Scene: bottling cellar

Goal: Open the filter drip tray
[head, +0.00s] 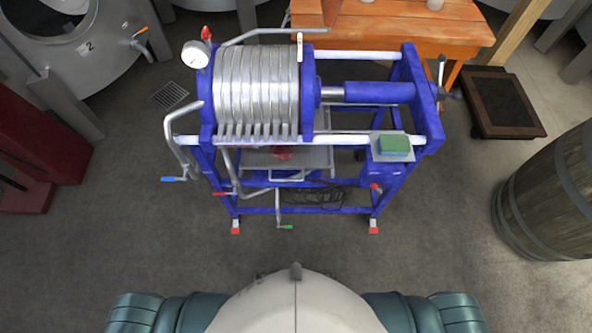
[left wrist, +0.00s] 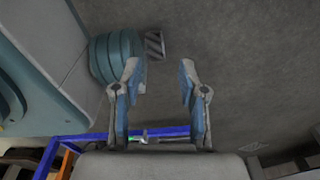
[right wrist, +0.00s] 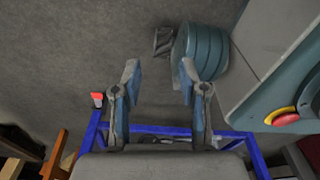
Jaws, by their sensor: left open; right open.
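The plate filter (head: 258,85) stands ahead of me in the head view, a blue frame with a pack of silvery plates. Its drip tray (head: 318,158) is a grey metal tray under the plates, partly hidden by them and by the pipes. A bar-like handle (head: 287,179) shows at its front edge. My left gripper (left wrist: 160,78) is open and empty in the left wrist view. My right gripper (right wrist: 158,78) is open and empty in the right wrist view. Neither gripper shows in the head view. Both are apart from the tray.
Bent pipes with coloured valve handles hang at the filter's front left, one with a blue handle (head: 174,179), one with a green handle (head: 286,227). A barrel (head: 552,195) stands right. The floor before the filter is clear.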

